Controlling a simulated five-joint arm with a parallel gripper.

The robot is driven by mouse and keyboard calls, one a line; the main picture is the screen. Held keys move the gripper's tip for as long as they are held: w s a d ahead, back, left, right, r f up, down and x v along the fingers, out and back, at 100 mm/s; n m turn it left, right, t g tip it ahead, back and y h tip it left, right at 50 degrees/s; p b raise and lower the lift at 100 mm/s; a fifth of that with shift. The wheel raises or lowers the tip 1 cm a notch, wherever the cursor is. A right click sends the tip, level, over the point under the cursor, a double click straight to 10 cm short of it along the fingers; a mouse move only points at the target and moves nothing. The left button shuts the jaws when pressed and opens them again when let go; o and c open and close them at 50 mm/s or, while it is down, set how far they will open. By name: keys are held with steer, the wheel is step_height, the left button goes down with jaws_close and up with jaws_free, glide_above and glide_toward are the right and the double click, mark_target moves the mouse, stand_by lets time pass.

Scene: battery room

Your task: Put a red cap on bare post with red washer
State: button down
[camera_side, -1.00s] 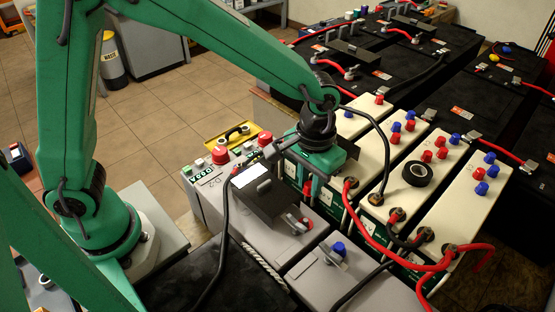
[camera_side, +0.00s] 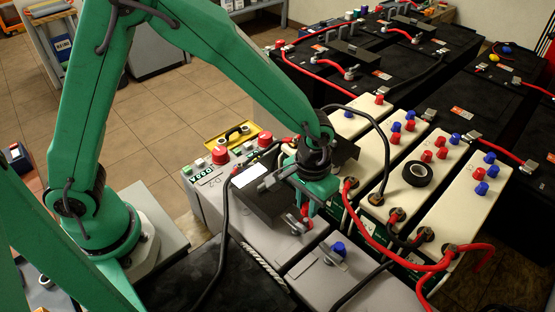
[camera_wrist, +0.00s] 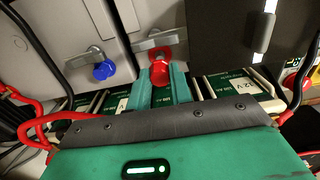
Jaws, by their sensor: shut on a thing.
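My gripper (camera_side: 307,208) is shut on a red cap (camera_side: 304,210), low over the grey battery. In the wrist view the red cap (camera_wrist: 160,76) sits between the two green fingertips (camera_wrist: 160,84). Just by it is a grey lug (camera_side: 293,222) with a red washer (camera_side: 308,224); both also show in the wrist view, the lug (camera_wrist: 148,44) and the washer (camera_wrist: 166,37). A blue cap (camera_side: 338,248) is on the neighbouring grey battery.
A black box with a lit white panel (camera_side: 250,177) stands close left of my gripper. Cream batteries (camera_side: 466,192) with red and blue caps and a black tape roll (camera_side: 418,174) are to the right. Red cables (camera_side: 375,240) and black cables (camera_side: 360,285) run close by.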

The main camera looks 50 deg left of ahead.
mark_target(306, 220)
steer(key=shift+f, duration=2)
steer(key=shift+f, duration=0.15)
steer(key=c, duration=1.2)
jaws_free()
steer(key=shift+r, duration=2.5)
